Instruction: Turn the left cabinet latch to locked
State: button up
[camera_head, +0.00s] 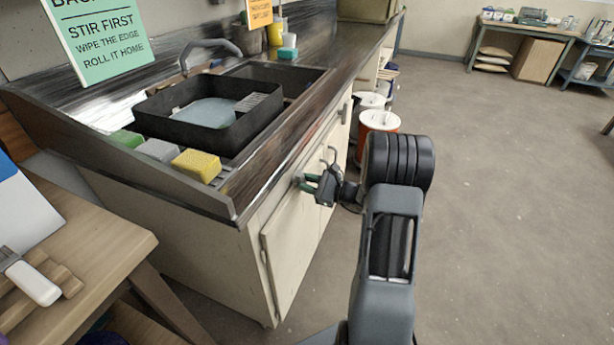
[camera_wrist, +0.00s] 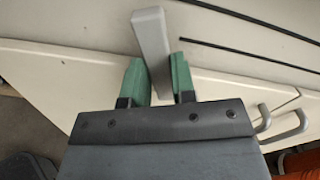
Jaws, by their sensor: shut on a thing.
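The left cabinet latch is a light grey bar (camera_wrist: 152,38) in the wrist view, standing out between my green fingertips and tilted slightly from their direction. My gripper (camera_wrist: 160,75) is shut on it, one finger on each side. In the head view my gripper (camera_head: 310,183) is at the upper part of the cream cabinet front (camera_head: 290,240), just under the counter edge. There the fingers mostly hide the latch. I cannot tell from these views whether the latch is in its locked position. The left cabinet door looks closed.
Grey door handles (camera_wrist: 288,132) are close to the right of my gripper in the wrist view. The counter (camera_head: 262,172) overhangs the cabinet and carries a black basin (camera_head: 212,115) and sponges. A wooden table (camera_head: 95,235) is at the left. Buckets (camera_head: 378,122) stand beyond. Floor at right is clear.

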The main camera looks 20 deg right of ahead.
jog(key=shift+m+p, duration=1.8)
jog(key=shift+m, duration=0.5)
jog(key=shift+f, duration=0.1)
jog(key=o, duration=0.9)
jog(key=shift+s+d, duration=0.1)
jog(key=v, duration=1.3)
jog(key=shift+s+d, duration=0.2)
jog(key=shift+s, duration=0.1)
